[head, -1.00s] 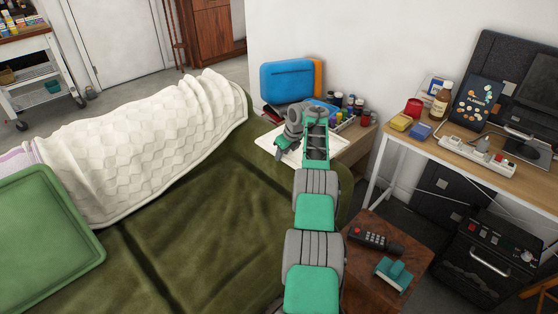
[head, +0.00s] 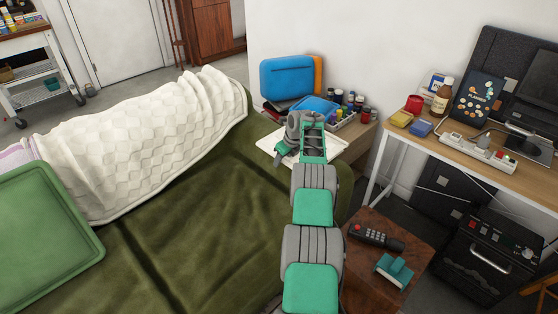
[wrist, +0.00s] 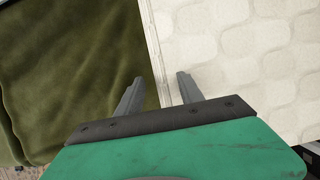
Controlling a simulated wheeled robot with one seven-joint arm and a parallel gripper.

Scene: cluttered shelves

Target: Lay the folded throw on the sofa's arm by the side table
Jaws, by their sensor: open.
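A pale, flat folded cloth (head: 338,143), which looks like the throw, lies at the far right corner of the olive-green sofa (head: 190,220). My gripper (head: 280,158) is over its left edge, partly hiding it. In the wrist view my open gripper (wrist: 158,88) has its two fingers apart, either side of the edge of a white quilted cloth (wrist: 245,60). Olive fabric (wrist: 70,70) lies to the left. I cannot tell whether the fingers touch the cloth. The brown side table (head: 360,290) stands at the lower right, by my arm.
A long white quilted cover (head: 150,140) lies along the sofa's far side. A green tray (head: 45,235) is at left. A remote (head: 375,236) and a teal object (head: 394,270) are on the side table. A blue case (head: 288,80) and jars stand behind my gripper.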

